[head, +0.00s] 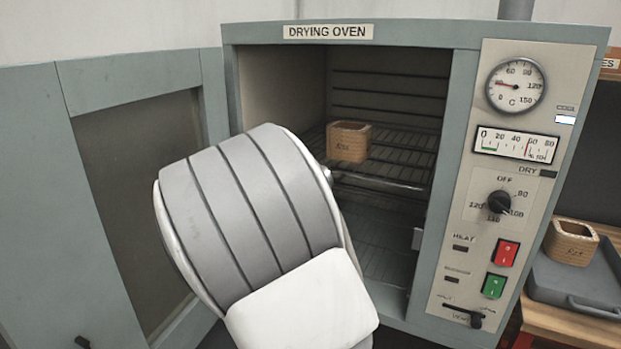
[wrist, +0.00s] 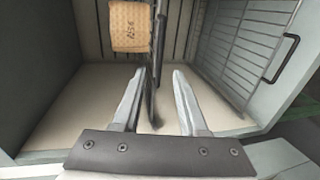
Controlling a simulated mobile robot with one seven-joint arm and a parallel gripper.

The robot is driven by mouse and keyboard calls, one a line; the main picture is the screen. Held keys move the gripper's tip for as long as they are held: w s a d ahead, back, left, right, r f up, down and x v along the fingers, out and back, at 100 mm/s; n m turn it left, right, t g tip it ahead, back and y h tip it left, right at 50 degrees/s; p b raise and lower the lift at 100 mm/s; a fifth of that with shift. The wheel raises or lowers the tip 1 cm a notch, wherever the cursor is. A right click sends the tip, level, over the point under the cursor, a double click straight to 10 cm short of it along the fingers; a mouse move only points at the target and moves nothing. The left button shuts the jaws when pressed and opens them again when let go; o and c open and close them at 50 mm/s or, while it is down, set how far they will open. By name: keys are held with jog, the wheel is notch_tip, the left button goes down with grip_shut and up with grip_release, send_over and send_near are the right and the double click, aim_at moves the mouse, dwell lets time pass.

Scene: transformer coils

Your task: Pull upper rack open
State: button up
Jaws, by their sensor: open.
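The upper rack (head: 400,160) is a dark wire shelf inside the drying oven, with a metal front bar (head: 380,183). A square tan coil (head: 348,143) stands on its left part; the coil also shows at the top of the wrist view (wrist: 133,25). In the wrist view, turned sideways, the rack's dark front bar (wrist: 158,35) runs up the picture. My gripper (wrist: 161,72) is open, with the bar between its fingers and closer to the left one. I cannot tell whether they touch. In the head view my wrist hides the fingers.
The oven door (head: 140,170) stands open at the left. A lower rack (head: 385,245) lies below; its dark handle (wrist: 285,48) shows in the wrist view. The control panel (head: 500,180) flanks the opening. Another coil (head: 570,242) sits in a grey tray (head: 560,283) at the right.

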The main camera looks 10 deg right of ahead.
jog(key=x, duration=0.9)
grip_shut()
dwell(1.2)
